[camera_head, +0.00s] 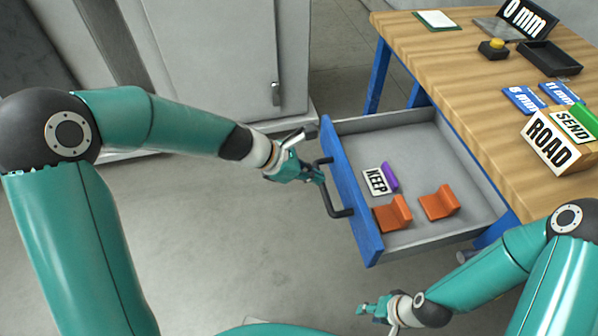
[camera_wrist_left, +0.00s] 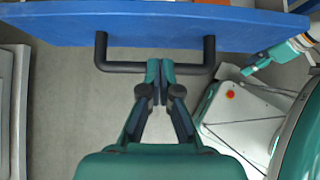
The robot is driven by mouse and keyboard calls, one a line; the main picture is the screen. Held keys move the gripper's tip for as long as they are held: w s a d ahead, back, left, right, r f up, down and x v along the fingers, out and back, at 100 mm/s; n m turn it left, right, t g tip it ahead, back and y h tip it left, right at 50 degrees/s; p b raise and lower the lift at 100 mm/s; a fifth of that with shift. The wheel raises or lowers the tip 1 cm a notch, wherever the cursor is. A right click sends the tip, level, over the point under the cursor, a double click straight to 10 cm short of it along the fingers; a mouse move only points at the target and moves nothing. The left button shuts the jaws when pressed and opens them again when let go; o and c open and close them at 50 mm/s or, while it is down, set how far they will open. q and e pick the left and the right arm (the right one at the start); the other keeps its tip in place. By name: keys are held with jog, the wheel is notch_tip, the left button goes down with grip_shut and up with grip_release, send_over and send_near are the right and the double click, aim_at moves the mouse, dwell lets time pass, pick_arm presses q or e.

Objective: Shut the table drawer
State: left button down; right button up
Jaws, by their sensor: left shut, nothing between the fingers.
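The table drawer is pulled out from under the wooden table, with a blue front (camera_head: 345,195) and a grey inside. A dark bar handle (camera_head: 329,196) is on its front. My left gripper (camera_head: 318,175) is shut and empty at the handle. In the left wrist view its closed fingertips (camera_wrist_left: 160,66) overlap the middle of the handle bar (camera_wrist_left: 122,67), below the blue front (camera_wrist_left: 150,25). I cannot tell whether they touch it. My right gripper (camera_head: 368,309) is low, in front of the drawer's near corner; its jaw state is unclear.
The drawer holds a KEEP tag (camera_head: 376,182), a purple piece (camera_head: 390,177) and two orange blocks (camera_head: 393,213). The wooden table (camera_head: 440,75) carries a ROAD block (camera_head: 550,143), a black tray (camera_head: 550,57) and a yellow button (camera_head: 494,45). A grey cabinet (camera_head: 220,60) stands at the back left.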

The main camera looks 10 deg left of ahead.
aim_at(345, 178)
pick_arm(q)
jog(key=d, duration=0.1)
jog(key=w+d, duration=0.1)
jog(key=d, duration=0.1)
jog(key=w+d+f, duration=0.1)
jog(key=shift+w+d, duration=0.15)
jog(key=shift+d, duration=0.1)
